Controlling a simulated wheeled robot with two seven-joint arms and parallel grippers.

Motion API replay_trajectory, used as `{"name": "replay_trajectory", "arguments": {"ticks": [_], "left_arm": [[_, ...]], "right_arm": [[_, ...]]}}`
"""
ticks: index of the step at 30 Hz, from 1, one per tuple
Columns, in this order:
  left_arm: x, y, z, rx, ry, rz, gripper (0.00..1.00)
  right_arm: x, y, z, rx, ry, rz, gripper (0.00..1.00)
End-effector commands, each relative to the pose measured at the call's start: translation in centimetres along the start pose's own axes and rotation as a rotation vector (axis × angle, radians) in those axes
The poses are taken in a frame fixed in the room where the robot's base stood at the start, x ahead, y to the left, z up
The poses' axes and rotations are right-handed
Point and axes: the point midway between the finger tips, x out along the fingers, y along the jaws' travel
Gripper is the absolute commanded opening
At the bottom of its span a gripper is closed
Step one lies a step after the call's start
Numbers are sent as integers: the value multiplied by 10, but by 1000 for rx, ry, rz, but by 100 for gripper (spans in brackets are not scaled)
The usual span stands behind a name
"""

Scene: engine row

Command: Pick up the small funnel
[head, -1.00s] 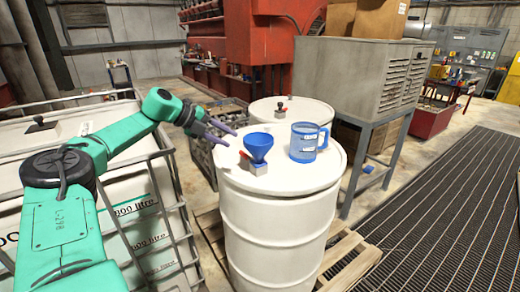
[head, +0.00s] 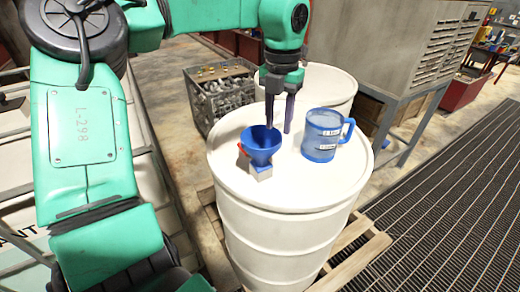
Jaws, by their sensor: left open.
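The small blue funnel (head: 260,146) stands upright on a small grey block (head: 261,172) on top of a white drum (head: 300,186). My left gripper (head: 279,128) points down from above, at the funnel's far right side. Its two dark fingers are apart, with nothing seen between them. One finger overlaps the funnel's rim in the picture; I cannot tell whether it touches. My right gripper is not in view.
A blue measuring jug (head: 321,136) with a handle stands on the same drum, right of the funnel. A second white drum (head: 335,86) is behind. A crate of metal parts (head: 222,92) is at the back left. Dark floor grating (head: 440,210) lies to the right.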

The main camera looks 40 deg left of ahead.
Motion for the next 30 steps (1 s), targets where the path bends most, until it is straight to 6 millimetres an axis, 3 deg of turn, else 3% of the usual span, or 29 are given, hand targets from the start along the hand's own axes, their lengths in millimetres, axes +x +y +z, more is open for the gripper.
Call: {"name": "replay_trajectory", "arguments": {"ticks": [4, 7, 12, 17, 20, 21, 30], "left_arm": [[15, 1, 0, 0, 5, -1, 40], [32, 3, 0, 0, 7, -2, 40], [59, 2, 1, -1, 1, -2, 40], [61, 3, 2, -1, -1, -2, 40], [60, 3, 2, -1, -1, -1, 6], [60, 3, 2, -1, -1, -1, 0], [60, 3, 2, -1, -1, -1, 0]], "right_arm": [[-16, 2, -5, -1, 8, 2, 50], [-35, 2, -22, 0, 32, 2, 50], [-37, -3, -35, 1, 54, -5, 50], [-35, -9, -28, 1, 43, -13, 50], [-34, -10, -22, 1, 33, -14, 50], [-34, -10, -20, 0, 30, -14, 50], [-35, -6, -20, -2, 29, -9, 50]]}}
